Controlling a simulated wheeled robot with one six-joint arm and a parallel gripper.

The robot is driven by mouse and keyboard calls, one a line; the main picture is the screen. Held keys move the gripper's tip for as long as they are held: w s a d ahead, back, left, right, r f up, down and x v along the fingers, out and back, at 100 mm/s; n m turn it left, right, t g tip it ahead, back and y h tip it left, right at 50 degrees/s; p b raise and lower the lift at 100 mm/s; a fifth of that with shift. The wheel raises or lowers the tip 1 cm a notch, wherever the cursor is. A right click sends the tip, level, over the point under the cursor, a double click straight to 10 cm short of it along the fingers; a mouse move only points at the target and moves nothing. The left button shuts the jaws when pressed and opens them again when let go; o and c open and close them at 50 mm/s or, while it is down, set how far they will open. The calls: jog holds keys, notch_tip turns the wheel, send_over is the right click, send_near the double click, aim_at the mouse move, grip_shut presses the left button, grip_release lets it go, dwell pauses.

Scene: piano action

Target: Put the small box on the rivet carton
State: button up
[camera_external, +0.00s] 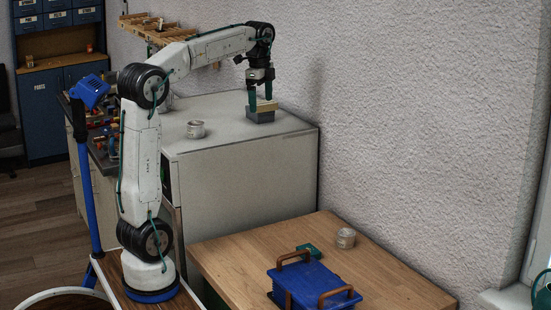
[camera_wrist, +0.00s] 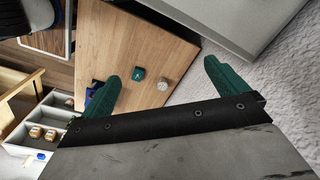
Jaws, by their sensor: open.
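A small tan box (camera_external: 264,106) sits flat on a dark grey carton (camera_external: 261,117) on the light cabinet top, near its far right edge. I take the grey one as the rivet carton; no label is readable. My gripper (camera_external: 261,99) points down at the tan box, with its green fingers apart. The near left finger overlaps the box's side; I cannot tell whether it touches. In the wrist view my gripper (camera_wrist: 163,86) shows its two green fingers wide apart. I cannot make out the box or carton there.
A round tin (camera_external: 195,129) stands left on the cabinet top (camera_external: 220,110). The lower wooden table (camera_external: 235,255) holds a blue toolbox (camera_external: 312,283) with brown handles, a small green item (camera_external: 308,250) and another tin (camera_external: 346,238). The rough white wall (camera_external: 420,130) is close behind.

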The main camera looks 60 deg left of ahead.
jog(key=s+d+f+n, duration=0.3)
jog(key=s+d+f, duration=0.1)
jog(key=s+f, duration=0.3)
jog(key=s+d+f+n, duration=0.4)
jog(key=s+f, duration=0.3)
jog(key=s, duration=0.4)
jog(key=s+d+f+n, duration=0.3)
jog(key=s+d+f, duration=0.3)
jog(key=s+f, duration=0.2)
jog(key=shift+s+t, duration=0.4)
jog(key=shift+s, duration=0.1)
